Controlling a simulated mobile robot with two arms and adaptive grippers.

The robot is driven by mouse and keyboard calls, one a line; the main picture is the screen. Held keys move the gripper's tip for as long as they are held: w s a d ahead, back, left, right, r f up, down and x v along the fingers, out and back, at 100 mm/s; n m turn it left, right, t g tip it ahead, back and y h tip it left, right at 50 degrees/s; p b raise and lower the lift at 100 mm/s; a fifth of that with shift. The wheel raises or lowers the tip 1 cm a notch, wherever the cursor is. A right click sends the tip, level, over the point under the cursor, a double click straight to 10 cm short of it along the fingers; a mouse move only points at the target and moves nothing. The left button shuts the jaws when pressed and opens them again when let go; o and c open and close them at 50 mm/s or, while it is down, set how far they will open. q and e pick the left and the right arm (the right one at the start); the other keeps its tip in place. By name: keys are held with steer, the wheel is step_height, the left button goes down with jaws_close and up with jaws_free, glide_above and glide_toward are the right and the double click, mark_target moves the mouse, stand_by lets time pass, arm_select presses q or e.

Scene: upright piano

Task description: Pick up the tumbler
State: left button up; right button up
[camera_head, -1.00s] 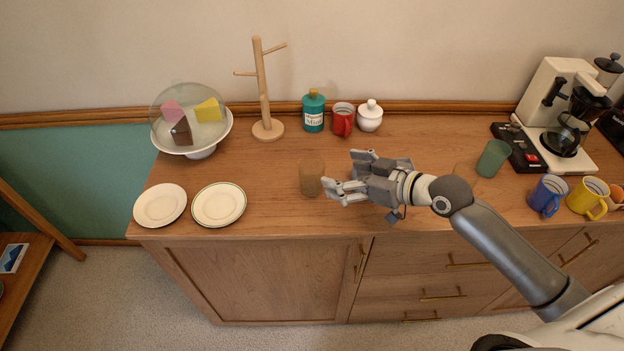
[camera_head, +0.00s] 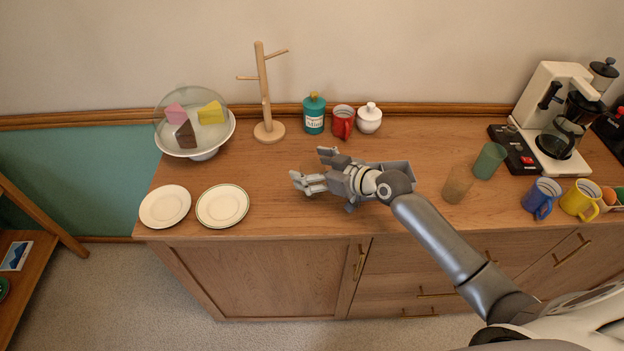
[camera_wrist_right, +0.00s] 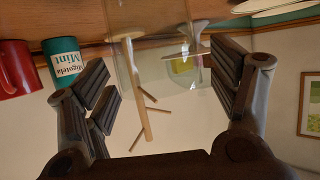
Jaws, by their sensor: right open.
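A see-through amber tumbler (camera_head: 314,166) stands on the wooden cabinet top. In the head view it is faint and partly hidden by my right gripper (camera_head: 312,170). In the right wrist view the clear tumbler (camera_wrist_right: 124,62) shows between the spread fingers of my right gripper (camera_wrist_right: 172,92), nearer the left finger. My right gripper is open, low over the cabinet top, with its fingers on either side of the tumbler; I cannot tell whether they touch it. A second amber tumbler (camera_head: 458,184) and a green tumbler (camera_head: 489,161) stand to the right. My left gripper is out of view.
A wooden mug tree (camera_head: 265,90), mint tin (camera_head: 314,114), red mug (camera_head: 342,122) and white jar (camera_head: 369,118) stand behind. Two plates (camera_head: 222,206) are left; blue (camera_head: 541,197) and yellow mugs (camera_head: 580,199) are right.

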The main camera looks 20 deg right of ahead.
steer(key=shift+c, duration=0.5)
steer(key=c, duration=1.4)
steer(key=shift+c, duration=0.4)
steer(key=shift+r, duration=0.15)
